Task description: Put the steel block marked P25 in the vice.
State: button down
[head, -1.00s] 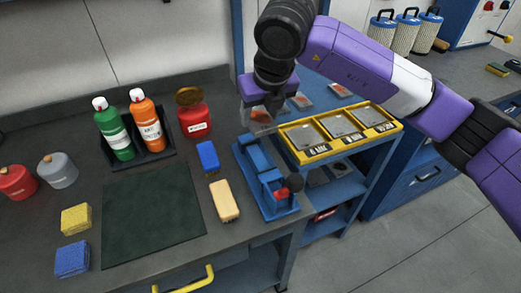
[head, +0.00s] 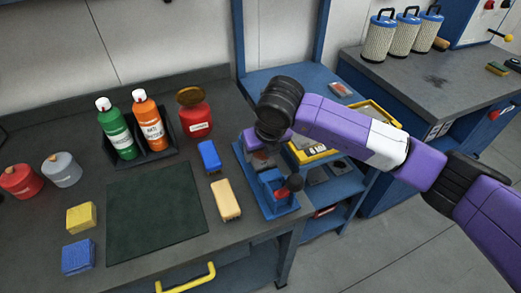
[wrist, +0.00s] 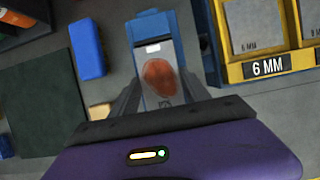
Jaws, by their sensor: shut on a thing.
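The blue vice (head: 282,206) stands at the right end of the grey bench, with a dark ball-ended handle at its front. My gripper (head: 264,160) is low over the vice, pointing down. It is shut on a steel block (wrist: 147,88) with a rust-brown patch and a small white label; no marking is readable. In the wrist view the block sits between the two fingers (wrist: 158,92), over the blue vice (wrist: 150,22). In the head view my arm hides much of it. I cannot tell whether the block rests between the vice jaws.
A blue block (head: 209,156) and a tan-topped brush (head: 226,200) lie left of the vice. A yellow tray (head: 310,153) of plates, one bin labelled 6 MM (wrist: 268,67), stands to the right. A dark mat (head: 155,212) lies further left, bare.

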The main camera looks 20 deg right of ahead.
jog(key=shift+f, duration=0.1)
jog(key=c, duration=0.5)
grip_release()
jog(key=shift+r, duration=0.3)
jog(key=b+v, duration=0.1)
jog(key=v, duration=1)
jog(key=shift+s+r, duration=0.25)
jog(key=shift+r, duration=0.05)
